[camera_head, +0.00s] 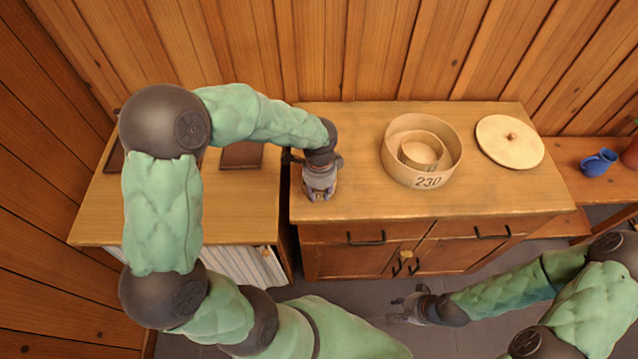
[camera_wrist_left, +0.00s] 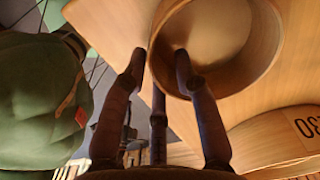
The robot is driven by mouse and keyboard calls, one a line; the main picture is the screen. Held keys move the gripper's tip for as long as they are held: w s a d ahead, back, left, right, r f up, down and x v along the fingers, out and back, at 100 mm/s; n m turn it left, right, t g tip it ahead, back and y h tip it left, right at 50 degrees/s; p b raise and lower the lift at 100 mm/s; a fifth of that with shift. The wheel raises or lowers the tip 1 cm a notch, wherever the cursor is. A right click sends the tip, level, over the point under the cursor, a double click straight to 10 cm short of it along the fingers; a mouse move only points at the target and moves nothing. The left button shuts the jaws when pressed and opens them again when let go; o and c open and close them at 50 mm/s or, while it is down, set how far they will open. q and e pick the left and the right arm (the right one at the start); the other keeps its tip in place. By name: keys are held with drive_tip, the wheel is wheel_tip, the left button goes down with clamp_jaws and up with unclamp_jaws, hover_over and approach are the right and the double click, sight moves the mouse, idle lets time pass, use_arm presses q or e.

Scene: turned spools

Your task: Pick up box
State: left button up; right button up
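A large round open wooden box (camera_head: 452,165) marked 230 stands on the cabinet top, with a smaller round box (camera_head: 421,152) inside it. My left gripper (camera_head: 319,192) points down over the left end of the cabinet top, left of the marked box. In the left wrist view, a round open box (camera_wrist_left: 265,55) is at the fingertips (camera_wrist_left: 160,62), one finger overlapping its inside and one beside its rim. The fingers are apart; contact is not clear. In the head view my gripper mostly hides that spot. My right gripper (camera_head: 400,309) is low in front of the cabinet, fingers apart and empty.
A round wooden lid (camera_head: 510,146) with a knob lies right of the boxes. A blue mug (camera_head: 598,162) stands on a lower surface at far right. A lower wooden unit (camera_head: 180,205) adjoins on the left. The cabinet's front right top is clear.

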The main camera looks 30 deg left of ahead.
use_arm(q)
clamp_jaws()
drive_tip(key=shift+r, duration=0.15)
